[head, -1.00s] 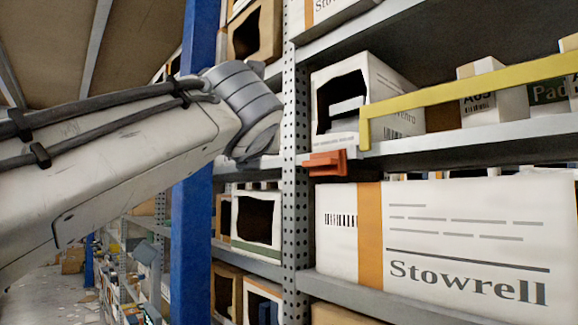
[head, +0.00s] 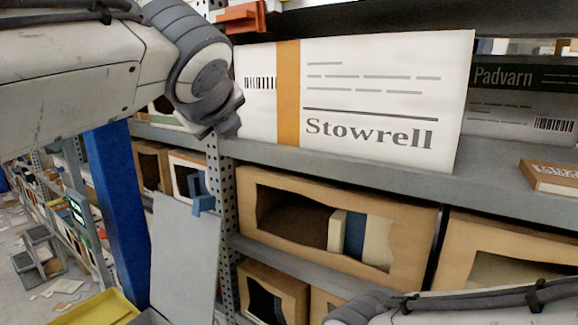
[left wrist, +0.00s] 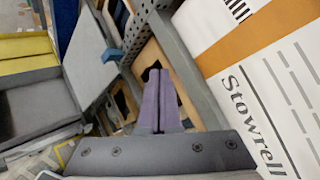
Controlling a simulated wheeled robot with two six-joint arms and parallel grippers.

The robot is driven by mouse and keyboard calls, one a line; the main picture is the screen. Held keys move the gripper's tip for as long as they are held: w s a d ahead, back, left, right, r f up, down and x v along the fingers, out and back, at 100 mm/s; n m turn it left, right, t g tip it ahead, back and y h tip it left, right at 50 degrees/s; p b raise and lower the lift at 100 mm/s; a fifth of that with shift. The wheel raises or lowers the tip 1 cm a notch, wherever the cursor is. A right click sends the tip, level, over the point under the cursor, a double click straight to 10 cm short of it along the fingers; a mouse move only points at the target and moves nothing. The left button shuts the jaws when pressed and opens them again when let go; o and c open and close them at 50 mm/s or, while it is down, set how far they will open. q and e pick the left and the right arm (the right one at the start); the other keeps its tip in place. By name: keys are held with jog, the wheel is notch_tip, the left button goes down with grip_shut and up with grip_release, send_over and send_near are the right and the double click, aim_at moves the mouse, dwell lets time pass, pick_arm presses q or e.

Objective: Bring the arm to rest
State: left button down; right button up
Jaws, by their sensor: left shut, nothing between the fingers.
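My left arm (head: 75,70) reaches in from the left in the head view and ends at a dark grey wrist joint (head: 205,75) in front of the shelving. The left gripper (left wrist: 160,75) shows in the left wrist view: its two purple fingers lie together, shut with nothing between them. The fingers point toward the rack, with the white Stowrell carton (left wrist: 275,75) to their right. In the head view the left fingers cannot be made out. Part of my right arm (head: 470,305) shows at the bottom right; its gripper is out of view.
The white Stowrell carton (head: 385,75) stands on a grey shelf (head: 330,160) close beside the left wrist. A perforated post (head: 222,190), a blue upright (head: 118,210) and a grey panel (head: 183,255) stand below. Torn brown cartons (head: 410,240) fill the lower shelf. Floor shows at far left.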

pick_arm(q)
jog(key=s+d+f+n+g+h+b, duration=0.1)
jog(key=s+d+f+n+g, duration=0.15)
jog(key=f, duration=0.55)
jog(key=s+d+f+n+g+h, duration=0.15)
jog(key=s+f+n, duration=0.25)
jog(key=f, duration=0.4)
jog(key=s+d+f+n+g+b, duration=0.1)
jog(key=s+d+f+n+g, duration=0.25)
jog(key=f, duration=0.45)
jog(key=s+a+f+n+g, duration=0.1)
jog(key=s+f+n+g, duration=0.4)
jog(key=s+f+n, duration=0.4)
jog(key=s+f, duration=0.6)
jog(key=s, duration=0.1)
jog(key=shift+b, duration=0.3)
jog(key=shift+f, duration=0.1)
